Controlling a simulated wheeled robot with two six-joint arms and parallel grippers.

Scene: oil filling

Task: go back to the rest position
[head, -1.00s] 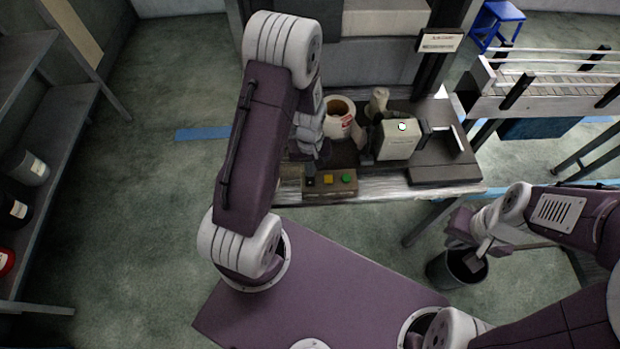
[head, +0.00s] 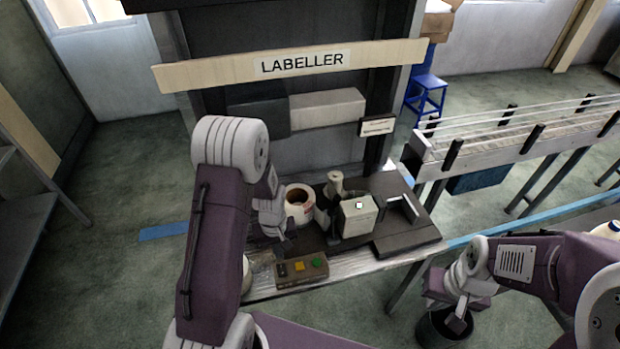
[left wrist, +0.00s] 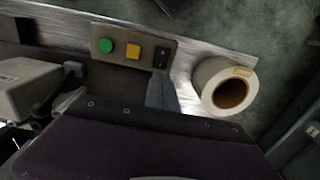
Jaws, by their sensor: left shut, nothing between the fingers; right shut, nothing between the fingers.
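My left gripper (head: 287,238) is shut and empty, pointing down over the labeller's bench, just in front of a white label roll (head: 299,207). A grey fingertip also shows in the left wrist view (left wrist: 160,92), beside the button box. My right gripper (head: 458,322) is shut and empty at the lower right, above a dark bin (head: 437,335). My left arm partly hides the bench's left end.
The button box (head: 302,269) with green and yellow buttons sits on the bench's front edge. A pale boxy unit (head: 358,215) stands right of the roll. Another roll (left wrist: 228,88) lies near the bench edge. A conveyor (head: 520,140) runs at right.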

